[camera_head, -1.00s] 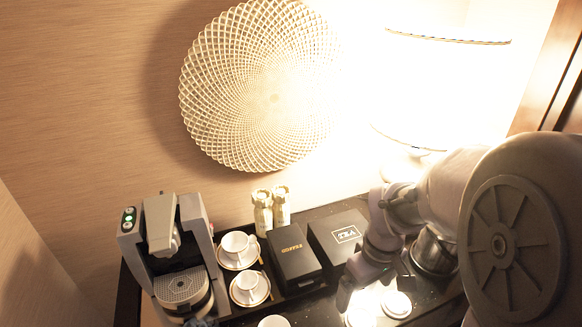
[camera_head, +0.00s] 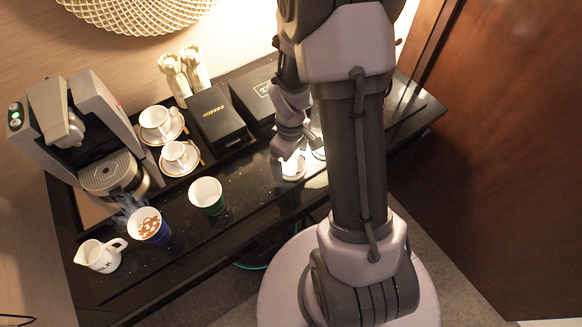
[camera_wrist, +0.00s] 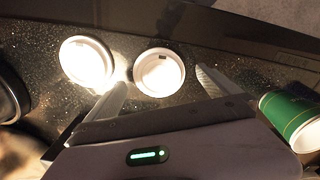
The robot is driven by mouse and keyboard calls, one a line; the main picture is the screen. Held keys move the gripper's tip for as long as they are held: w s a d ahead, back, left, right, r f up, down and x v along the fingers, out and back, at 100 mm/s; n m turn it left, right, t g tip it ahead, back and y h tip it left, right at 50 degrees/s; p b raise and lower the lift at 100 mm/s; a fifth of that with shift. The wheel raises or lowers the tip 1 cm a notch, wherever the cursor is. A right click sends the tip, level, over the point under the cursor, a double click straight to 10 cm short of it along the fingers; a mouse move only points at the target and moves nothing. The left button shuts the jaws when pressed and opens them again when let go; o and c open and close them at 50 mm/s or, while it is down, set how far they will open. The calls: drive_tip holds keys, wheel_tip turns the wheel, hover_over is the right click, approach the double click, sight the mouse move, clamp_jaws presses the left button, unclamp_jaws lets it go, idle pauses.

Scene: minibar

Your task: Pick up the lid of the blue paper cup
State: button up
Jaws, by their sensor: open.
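The blue paper cup (camera_head: 149,228) stands upright and uncovered on the black counter in the head view, holding a brown drink with pale pieces on top. Two white lids lie flat beyond the cups. In the wrist view, one lid (camera_wrist: 159,72) lies between the fingertips of my gripper (camera_wrist: 163,80). The other lid (camera_wrist: 87,62) lies to the left, just outside the left finger. I cannot tell which lid belongs to the blue cup. My gripper is open and empty; in the head view it (camera_head: 288,150) is close over the lids and partly hides them.
A green paper cup (camera_head: 207,194) stands empty beside the blue cup; it also shows in the wrist view (camera_wrist: 292,118). A milk jug (camera_head: 102,256), coffee machine (camera_head: 105,135), two cups on saucers and dark boxes (camera_head: 217,118) surround the counter's middle.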

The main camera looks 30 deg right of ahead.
drive_tip(key=shift+w+f, duration=0.1)
drive_tip(key=shift+f, duration=0.75)
drive_tip(key=shift+r, duration=0.1)
drive_tip(key=shift+c, duration=0.4)
drive_tip(key=c, duration=1.2)
drive_tip(key=shift+r, duration=0.1)
